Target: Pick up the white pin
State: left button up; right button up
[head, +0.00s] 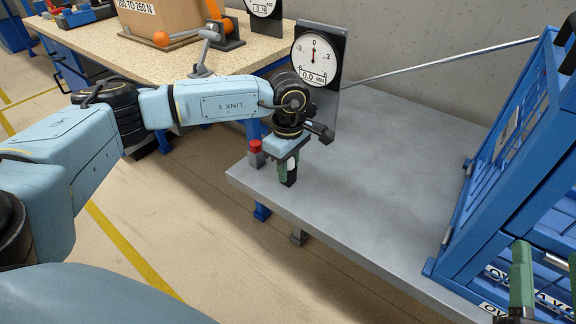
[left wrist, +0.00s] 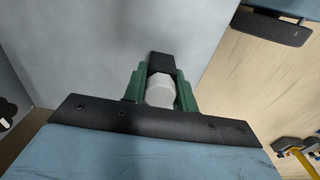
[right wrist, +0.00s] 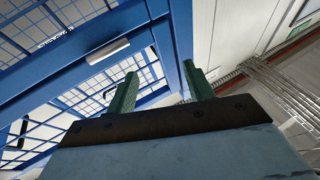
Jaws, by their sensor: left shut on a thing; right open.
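The white pin (left wrist: 160,92) shows in the left wrist view between the green fingers of my left gripper (left wrist: 161,85), which is shut on it. A small black block (left wrist: 162,62) lies just beyond the pin. In the head view my left gripper (head: 288,172) points down over the near left corner of the grey table (head: 390,185), and it hides most of the pin. I cannot tell whether the pin is clear of its support. My right gripper (right wrist: 158,88) is open and empty in the right wrist view, with blue bars beyond it.
A gauge with a round dial (head: 314,58) stands just behind my left gripper. A red-topped grey post (head: 255,152) is close on its left. A blue cage (head: 525,165) stands at the right. A wooden-topped bench (head: 130,62) is at the back left. The table's middle is clear.

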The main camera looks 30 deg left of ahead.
pick_arm(q)
jog(key=o, duration=1)
jog(key=shift+c, duration=0.2)
jog(key=shift+r, duration=0.15)
